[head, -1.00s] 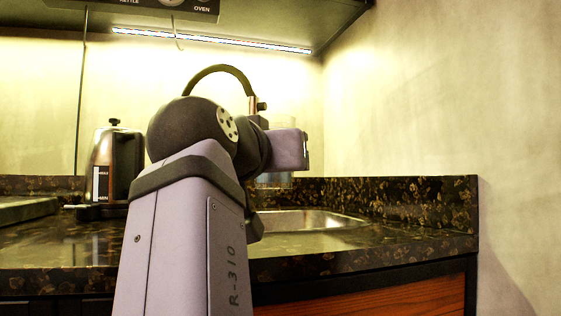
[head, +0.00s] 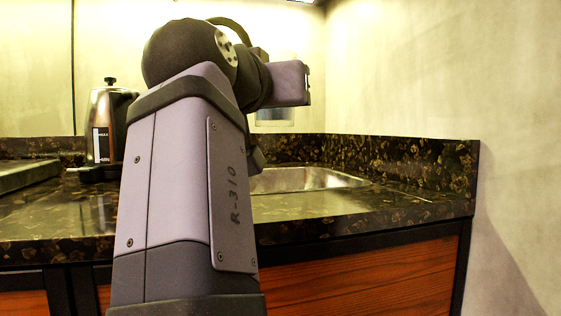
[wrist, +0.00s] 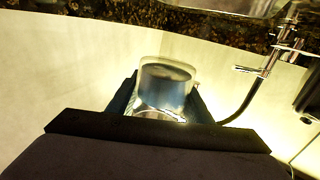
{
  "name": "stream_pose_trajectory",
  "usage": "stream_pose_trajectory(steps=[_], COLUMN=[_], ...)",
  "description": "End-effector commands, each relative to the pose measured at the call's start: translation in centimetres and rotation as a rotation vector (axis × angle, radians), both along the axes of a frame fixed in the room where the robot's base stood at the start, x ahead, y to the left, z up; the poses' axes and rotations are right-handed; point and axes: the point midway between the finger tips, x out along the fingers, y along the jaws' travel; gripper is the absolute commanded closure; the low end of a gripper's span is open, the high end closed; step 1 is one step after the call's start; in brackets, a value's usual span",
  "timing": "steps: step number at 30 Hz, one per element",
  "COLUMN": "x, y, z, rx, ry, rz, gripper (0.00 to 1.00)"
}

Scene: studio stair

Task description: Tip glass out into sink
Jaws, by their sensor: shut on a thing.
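My gripper (wrist: 165,98) is shut on a clear glass (wrist: 165,78), with a dark finger on each side of it. Bluish content shows inside the glass in the wrist view, though its level is hard to read. In the head view my wrist hides most of the glass; only its lower part (head: 275,117) shows below my gripper, and it looks about upright. The steel sink (head: 300,180) is set into the counter, lower than the glass in the head view. Its edge also shows at the top of the wrist view (wrist: 225,6).
A tap (wrist: 272,58) with a black hose stands beside the glass in the wrist view. A steel kettle (head: 108,125) stands on the dark stone counter (head: 385,212) at the left. A pale wall (head: 420,70) closes off the right side.

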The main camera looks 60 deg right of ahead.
Motion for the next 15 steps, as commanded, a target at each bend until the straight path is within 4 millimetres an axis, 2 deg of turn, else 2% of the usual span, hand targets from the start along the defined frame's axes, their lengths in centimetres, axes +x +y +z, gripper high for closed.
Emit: stream_pose_trajectory(steps=[1,15], x=[0.0,0.0], y=[0.0,0.0], z=[1.4,9.3], rx=[-0.003,-0.003], ry=[-0.002,-0.002], rz=[0.000,-0.001], gripper=[0.85,0.85])
